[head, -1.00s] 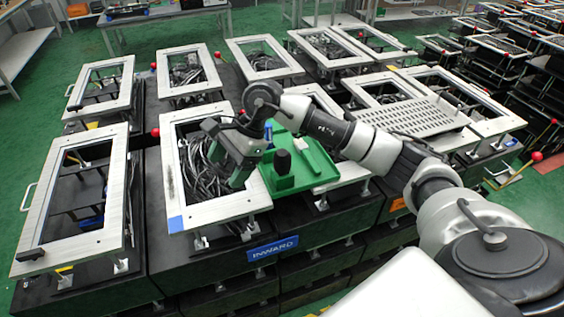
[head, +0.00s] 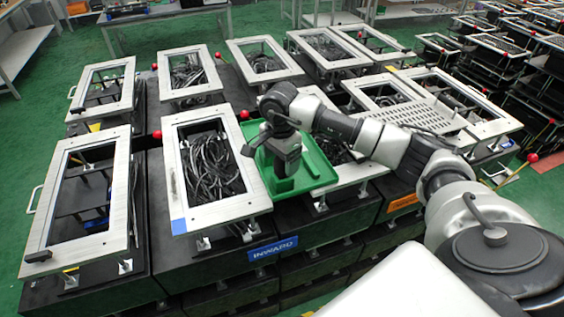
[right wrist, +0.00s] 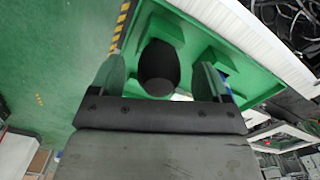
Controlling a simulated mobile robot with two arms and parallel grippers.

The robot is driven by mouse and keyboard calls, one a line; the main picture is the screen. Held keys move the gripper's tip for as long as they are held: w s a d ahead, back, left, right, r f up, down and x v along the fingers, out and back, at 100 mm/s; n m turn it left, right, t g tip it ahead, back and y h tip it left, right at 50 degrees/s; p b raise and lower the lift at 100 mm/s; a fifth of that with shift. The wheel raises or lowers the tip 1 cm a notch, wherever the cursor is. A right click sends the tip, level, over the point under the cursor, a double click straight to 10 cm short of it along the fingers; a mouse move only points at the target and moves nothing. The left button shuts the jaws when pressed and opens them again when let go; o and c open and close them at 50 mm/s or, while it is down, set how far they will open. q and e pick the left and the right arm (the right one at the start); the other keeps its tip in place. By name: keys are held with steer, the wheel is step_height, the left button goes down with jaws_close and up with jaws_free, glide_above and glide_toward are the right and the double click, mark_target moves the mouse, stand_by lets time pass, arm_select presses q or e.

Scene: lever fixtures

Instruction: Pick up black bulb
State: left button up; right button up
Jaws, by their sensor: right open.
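The black bulb (right wrist: 158,66) shows in the right wrist view as a dark rounded shape over the green tray (right wrist: 262,62). My right gripper (right wrist: 159,80) is open, with one finger on each side of the bulb and a gap visible at each side. In the head view the right gripper (head: 284,165) points down over the green tray (head: 322,168) and hides most or all of the bulb. My left gripper is not in view.
Metal-framed fixtures on black bases surround the tray. A frame with dark cables (head: 215,165) stands just left of it, and a perforated plate (head: 415,116) lies to the right. A red ball knob (head: 244,115) is near the tray's back left corner.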

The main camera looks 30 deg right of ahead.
steer(key=shift+f, duration=1.4)
steer(key=c, duration=1)
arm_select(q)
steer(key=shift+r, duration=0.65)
arm_select(e)
steer(key=shift+r, duration=0.1)
steer(key=shift+r, duration=0.5)
step_height(320, 180, up, 2)
steer(key=shift+d+r+b, duration=0.1)
steer(key=shift+r+b, duration=0.05)
steer(key=shift+b, duration=0.65)
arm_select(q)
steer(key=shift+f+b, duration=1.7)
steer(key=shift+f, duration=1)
arm_select(e)
steer(key=shift+s+a+r, duration=0.95)
steer(key=shift+a+r, duration=0.3)
steer(key=shift+a, duration=0.5)
steer(key=shift+s+a+r, duration=1)
steer(key=shift+a+r, duration=0.25)
steer(key=shift+a, duration=0.45)
steer(key=shift+s+a+r, duration=0.95)
steer(key=shift+a+r, duration=0.3)
steer(key=shift+a, duration=0.5)
